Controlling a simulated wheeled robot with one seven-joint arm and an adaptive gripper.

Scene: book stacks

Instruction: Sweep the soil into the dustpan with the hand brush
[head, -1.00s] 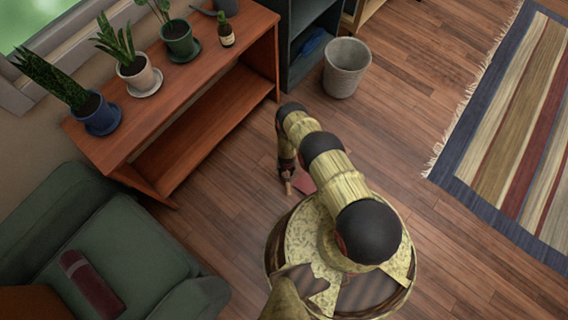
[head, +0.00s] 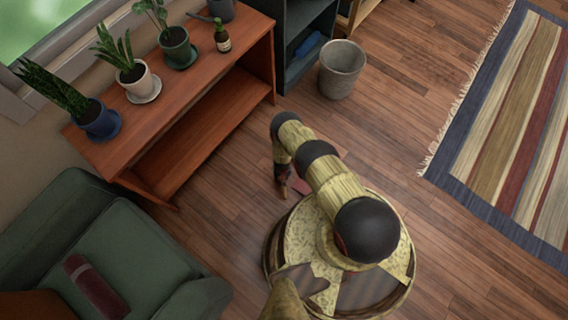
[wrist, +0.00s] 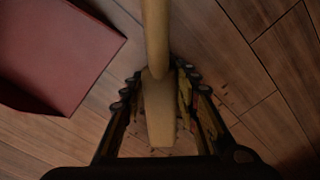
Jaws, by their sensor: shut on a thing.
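My gripper (wrist: 160,77) is shut on the pale wooden handle of the hand brush (wrist: 158,120), which runs up between the fingers in the wrist view. The bristles are not visible there. A red dustpan (wrist: 62,50) lies on the floor at the upper left of the wrist view, apart from the fingers. Small dark specks, likely soil (wrist: 228,86), lie on the boards to the right of the gripper. In the head view my gripper (head: 282,178) is low over the floor, with the brush (head: 283,191) below it. The dustpan is mostly hidden behind my arm.
A wooden shelf unit (head: 205,118) with potted plants (head: 175,45) stands at the left. A green armchair (head: 130,255) is at lower left. A grey bin (head: 342,68) stands at the back. A striped rug (head: 505,120) lies at right. Floor between is clear.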

